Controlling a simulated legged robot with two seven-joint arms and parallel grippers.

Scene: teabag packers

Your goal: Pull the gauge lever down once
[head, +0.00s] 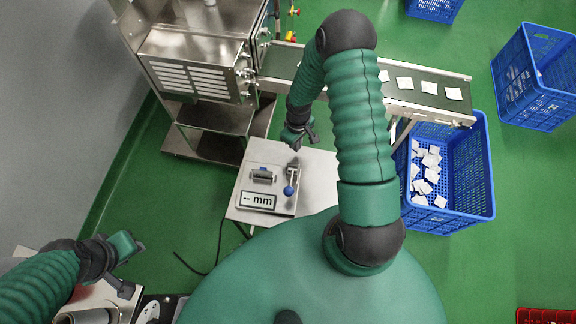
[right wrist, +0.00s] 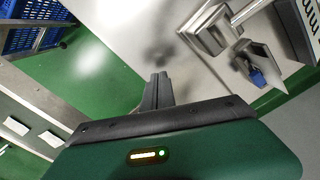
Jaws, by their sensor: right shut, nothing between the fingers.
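The gauge stands on a light table (head: 318,178). Its display (head: 257,200) reads "-- mm", and a small metal clamp-like part (head: 263,176) sits behind it. The gauge lever (head: 289,189) has a blue ball at its near end, beside the display's right edge. My right gripper (head: 297,142) is shut and empty, above the far part of the table, beyond the lever and apart from it. In the right wrist view its fingers (right wrist: 158,88) are together; the lever's bracket (right wrist: 207,32) shows, but the ball is out of view. My left gripper (head: 134,268) is open and empty, far left.
A steel machine (head: 195,65) stands behind the table. A conveyor (head: 420,95) with white teabags runs right from it. A blue crate (head: 468,180) with teabags stands right of the table. Another blue crate (head: 540,80) is farther right.

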